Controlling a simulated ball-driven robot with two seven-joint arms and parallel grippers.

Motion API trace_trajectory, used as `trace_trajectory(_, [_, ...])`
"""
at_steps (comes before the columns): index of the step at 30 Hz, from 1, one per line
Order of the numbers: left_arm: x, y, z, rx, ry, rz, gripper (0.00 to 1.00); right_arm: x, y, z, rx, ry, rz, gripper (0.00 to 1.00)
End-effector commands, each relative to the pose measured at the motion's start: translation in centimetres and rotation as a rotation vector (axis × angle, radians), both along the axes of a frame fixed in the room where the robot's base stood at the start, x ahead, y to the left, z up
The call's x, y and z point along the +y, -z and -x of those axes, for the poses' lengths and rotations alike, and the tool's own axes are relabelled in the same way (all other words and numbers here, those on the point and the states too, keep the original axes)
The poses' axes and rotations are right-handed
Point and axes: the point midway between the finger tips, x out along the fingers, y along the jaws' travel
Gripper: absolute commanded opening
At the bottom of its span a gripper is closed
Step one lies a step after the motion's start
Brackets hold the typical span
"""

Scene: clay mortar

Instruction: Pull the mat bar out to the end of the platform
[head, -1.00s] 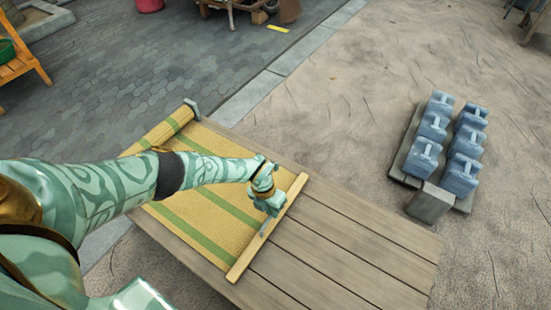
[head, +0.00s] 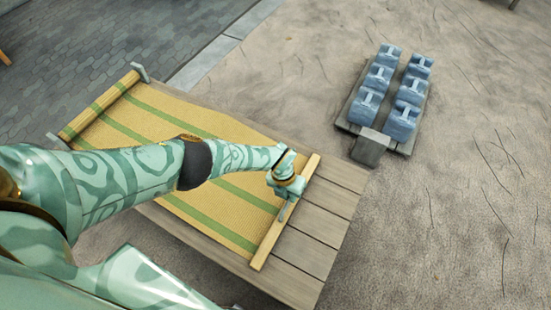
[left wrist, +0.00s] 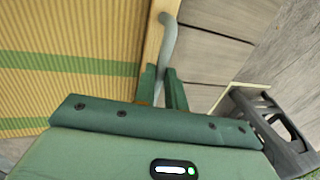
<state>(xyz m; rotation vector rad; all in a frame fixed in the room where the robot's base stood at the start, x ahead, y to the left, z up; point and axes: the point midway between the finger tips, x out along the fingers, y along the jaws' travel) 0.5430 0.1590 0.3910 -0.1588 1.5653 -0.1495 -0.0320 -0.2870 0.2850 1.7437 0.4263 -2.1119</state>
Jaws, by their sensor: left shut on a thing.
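The mat bar (head: 273,236) is a pale wooden strip along the free edge of a yellow mat with green stripes (head: 162,117). The mat lies unrolled over much of the wooden plank platform (head: 325,208), from a roll (head: 98,106) at the far left end. My left gripper (head: 284,207) is at the middle of the bar. In the left wrist view its fingers (left wrist: 163,88) are shut on a grey curved handle (left wrist: 167,45) beside the bar (left wrist: 152,38). A few bare planks show between the bar and the platform's right end. My right gripper is not in view.
A low rack (head: 344,122) with several blue-grey weights (head: 380,77) stands on the sandy ground beyond the platform, with a grey block (head: 370,148) at its near end. The ground at the right is clear.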

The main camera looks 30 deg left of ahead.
Motion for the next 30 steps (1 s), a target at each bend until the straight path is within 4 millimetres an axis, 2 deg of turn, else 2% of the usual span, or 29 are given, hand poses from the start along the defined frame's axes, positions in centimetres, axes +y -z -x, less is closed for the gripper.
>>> trace_trajectory(1, [-1.1, 0.0, 0.2, 0.003, 0.004, 0.004, 0.00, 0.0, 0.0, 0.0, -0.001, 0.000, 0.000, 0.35])
trace_trajectory(7, [-3.1, 0.1, 0.1, 0.004, 0.001, 0.002, 0.00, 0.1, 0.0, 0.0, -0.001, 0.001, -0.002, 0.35])
trace_trajectory(21, [-4.0, 0.1, 0.2, 0.003, 0.002, 0.006, 0.00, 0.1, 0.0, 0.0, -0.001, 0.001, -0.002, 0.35])
trace_trajectory(22, [-4.0, 0.1, 0.2, 0.003, 0.002, 0.007, 0.15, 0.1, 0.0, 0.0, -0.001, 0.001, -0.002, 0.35])
trace_trajectory(24, [-4.0, 0.0, 0.2, 0.003, 0.003, 0.007, 0.34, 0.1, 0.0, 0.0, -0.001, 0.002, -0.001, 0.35])
trace_trajectory(30, [-3.7, 0.0, 0.1, 0.002, 0.001, 0.003, 0.34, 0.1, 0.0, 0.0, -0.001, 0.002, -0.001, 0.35])
